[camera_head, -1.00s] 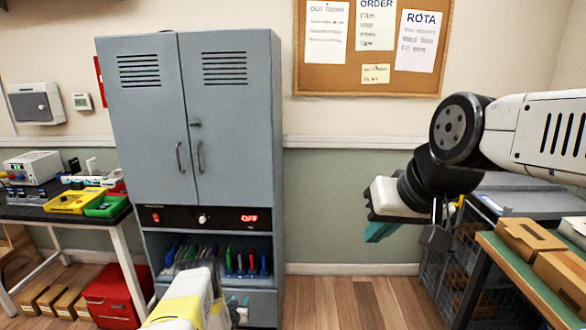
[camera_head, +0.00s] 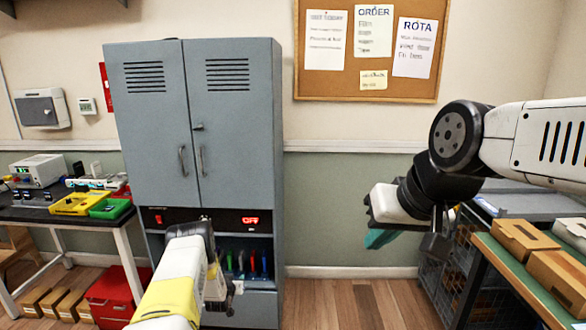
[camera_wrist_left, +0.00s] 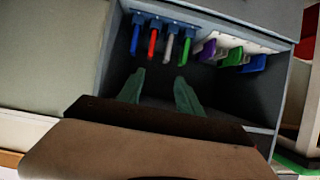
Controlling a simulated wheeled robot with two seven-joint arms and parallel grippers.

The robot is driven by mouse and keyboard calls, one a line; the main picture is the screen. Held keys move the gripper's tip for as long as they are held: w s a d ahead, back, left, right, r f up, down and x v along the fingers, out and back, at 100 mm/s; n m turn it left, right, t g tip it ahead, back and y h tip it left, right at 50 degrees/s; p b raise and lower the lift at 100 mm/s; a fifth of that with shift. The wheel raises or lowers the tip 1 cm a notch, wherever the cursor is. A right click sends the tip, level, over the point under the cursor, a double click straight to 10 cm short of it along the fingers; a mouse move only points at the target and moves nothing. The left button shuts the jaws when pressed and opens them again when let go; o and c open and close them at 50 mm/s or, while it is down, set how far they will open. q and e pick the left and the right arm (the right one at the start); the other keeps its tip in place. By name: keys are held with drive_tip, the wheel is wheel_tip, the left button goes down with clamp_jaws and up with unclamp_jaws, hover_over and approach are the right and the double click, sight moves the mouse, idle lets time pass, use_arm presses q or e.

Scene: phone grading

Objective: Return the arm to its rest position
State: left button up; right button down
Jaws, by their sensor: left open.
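My left arm rises from the bottom of the head view, white and yellow, in front of the grey cabinet (camera_head: 235,120). My left gripper (camera_head: 226,298) hangs low before the cabinet's open lower bay. In the left wrist view, its two green fingers (camera_wrist_left: 158,92) are apart with nothing between them, facing the bay. My right arm comes in from the right edge. My right gripper (camera_head: 380,237) shows only a bit of teal fingers beyond its white body, so its opening is hidden.
The bay holds a row of coloured hanging items (camera_wrist_left: 152,42), with purple, green and blue pieces (camera_wrist_left: 232,57) beside them. A work table with yellow (camera_head: 77,204) and green trays (camera_head: 109,208) stands left, above a red box (camera_head: 112,297). A bench with cardboard boxes (camera_head: 522,238) stands right.

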use_arm(q)
wheel_tip(320, 180, up, 32)
drive_tip(key=g, duration=0.2)
drive_tip(key=s+d+r+g, duration=0.1)
drive_tip(key=s+d+r, duration=0.2)
drive_tip(key=s+r, duration=0.7)
drive_tip(key=s+d+r+g+h, duration=0.1)
drive_tip(key=s+d+r, duration=0.1)
drive_tip(key=s+r, duration=0.5)
drive_tip(key=s+d+r+g, duration=0.1)
drive_tip(key=s+d+r, duration=0.15)
drive_tip(key=s, duration=0.95)
drive_tip(key=s+d+r+h, duration=0.1)
drive_tip(key=s+r, duration=0.4)
drive_tip(key=s, duration=0.4)
drive_tip(key=s+d+f+g, duration=0.1)
drive_tip(key=s, duration=0.9)
drive_tip(key=shift+s+d+f, duration=0.25)
drive_tip(key=shift+d+f, duration=0.05)
